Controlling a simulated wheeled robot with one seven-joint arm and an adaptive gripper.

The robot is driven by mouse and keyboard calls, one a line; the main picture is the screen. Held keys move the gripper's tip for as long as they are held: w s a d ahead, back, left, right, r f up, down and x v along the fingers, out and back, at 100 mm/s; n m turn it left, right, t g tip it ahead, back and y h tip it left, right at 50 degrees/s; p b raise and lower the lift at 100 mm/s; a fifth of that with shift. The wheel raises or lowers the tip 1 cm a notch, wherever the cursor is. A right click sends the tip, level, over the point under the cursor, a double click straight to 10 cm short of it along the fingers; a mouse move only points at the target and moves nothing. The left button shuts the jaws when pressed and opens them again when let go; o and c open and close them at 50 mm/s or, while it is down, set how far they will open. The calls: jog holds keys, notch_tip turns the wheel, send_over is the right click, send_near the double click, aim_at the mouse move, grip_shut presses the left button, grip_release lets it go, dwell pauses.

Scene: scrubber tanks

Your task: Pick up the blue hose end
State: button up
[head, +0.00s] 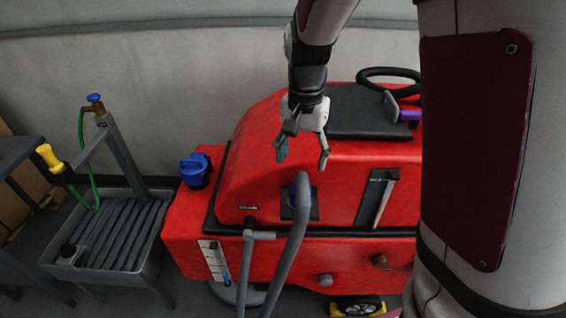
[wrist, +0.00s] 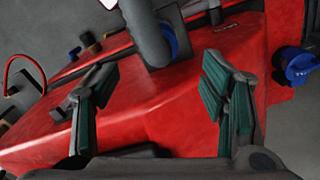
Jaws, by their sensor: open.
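A blue part (head: 291,198) shows partly behind the bend of a thick grey hose (head: 301,190) on the front of the red scrubber (head: 190,215). In the wrist view the blue part (wrist: 170,40) sits beside the grey hose (wrist: 146,30), against the red body. The hose hides some of it; I cannot tell how they join. My gripper (head: 303,155) is open and empty, above the hose bend in the head view. In the wrist view its green-padded fingers (wrist: 150,90) stand apart, with the hose bend beyond them, near the top.
A blue cap (head: 195,170) stands on the scrubber's left end. A grey drain sink (head: 58,270) with a green hose (head: 82,150) and yellow nozzle (head: 47,156) is at left. A steering wheel (head: 390,74) and purple-tipped lever (head: 410,115) are at upper right.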

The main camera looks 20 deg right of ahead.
aim_at(300, 190)
notch_tip(300, 190, down, 12)
jog(key=shift+f, duration=0.2)
jog(key=c, duration=1.4)
